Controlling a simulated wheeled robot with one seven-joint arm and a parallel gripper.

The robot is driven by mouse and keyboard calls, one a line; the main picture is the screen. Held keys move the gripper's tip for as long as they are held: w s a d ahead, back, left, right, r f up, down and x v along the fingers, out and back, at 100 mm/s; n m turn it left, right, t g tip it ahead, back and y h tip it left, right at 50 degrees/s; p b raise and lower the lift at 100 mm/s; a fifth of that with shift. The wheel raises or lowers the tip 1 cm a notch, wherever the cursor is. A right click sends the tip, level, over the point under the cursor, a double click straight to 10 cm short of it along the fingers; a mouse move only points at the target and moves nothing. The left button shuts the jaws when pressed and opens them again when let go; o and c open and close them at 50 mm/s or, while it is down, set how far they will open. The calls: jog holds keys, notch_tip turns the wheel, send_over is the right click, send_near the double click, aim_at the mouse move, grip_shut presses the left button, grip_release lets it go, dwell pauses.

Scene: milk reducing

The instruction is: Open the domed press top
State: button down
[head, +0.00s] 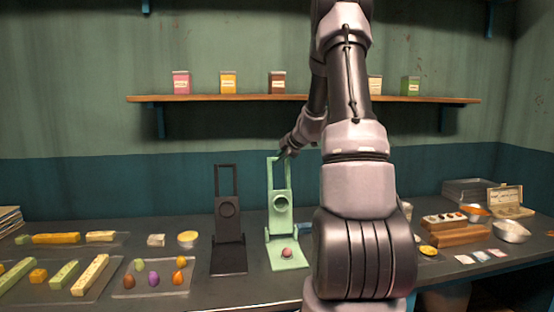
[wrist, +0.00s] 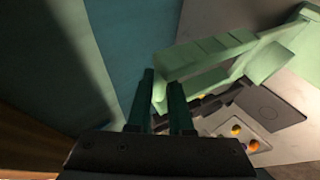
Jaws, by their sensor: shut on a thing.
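The pale green press stands on the counter with its top (head: 280,196) raised upright above its flat base (head: 288,256). The top has a round domed hollow and a loop handle at its upper end. My gripper (head: 282,155) is at the top bar of that handle. In the wrist view my gripper (wrist: 163,103) has its two dark fingers on either side of the end of the green handle (wrist: 205,60), shut on it. A pinkish ball (head: 287,253) rests on the green base. Which press is the domed one is not labelled.
A black press (head: 228,210) stands open just left of the green one. Trays of coloured bars (head: 62,272) and small ovals (head: 153,279) lie further left. A wooden shelf (head: 220,98) with several small boxes runs above. My arm hides part of the counter on the right.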

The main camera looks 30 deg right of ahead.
jog(key=shift+a+f, duration=0.1)
jog(key=c, duration=0.8)
grip_release()
jog(key=shift+c, duration=0.2)
jog(key=shift+s+r, duration=0.25)
jog(key=shift+r, duration=0.1)
jog(key=v, duration=1)
jog(key=shift+f, duration=0.1)
